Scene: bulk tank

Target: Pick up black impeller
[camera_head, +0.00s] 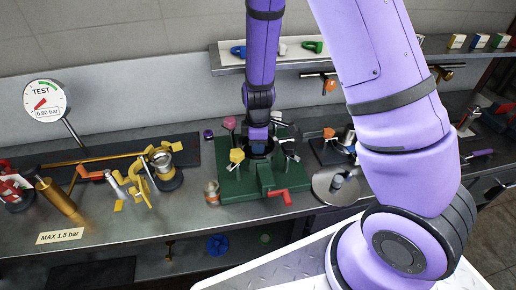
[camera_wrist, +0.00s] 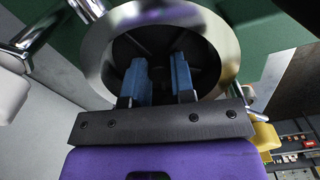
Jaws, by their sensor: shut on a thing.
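The black impeller (camera_wrist: 155,42) shows in the wrist view as a dark shape inside a round metal housing (camera_wrist: 218,38); its outline is hard to make out in the shadow. My gripper (camera_wrist: 159,72) reaches into the housing with its two blue fingers apart, shut on the impeller between them. In the head view my gripper (camera_head: 259,148) points down into the green fixture (camera_head: 231,184) on the bench, and the impeller is hidden there.
Yellow (camera_head: 236,156) and red (camera_head: 280,195) handles stick out of the fixture close to my gripper. A round metal disc (camera_head: 336,187) lies to its right. A pressure gauge (camera_head: 44,101) and brass parts stand at the left. A shelf (camera_head: 290,66) runs behind.

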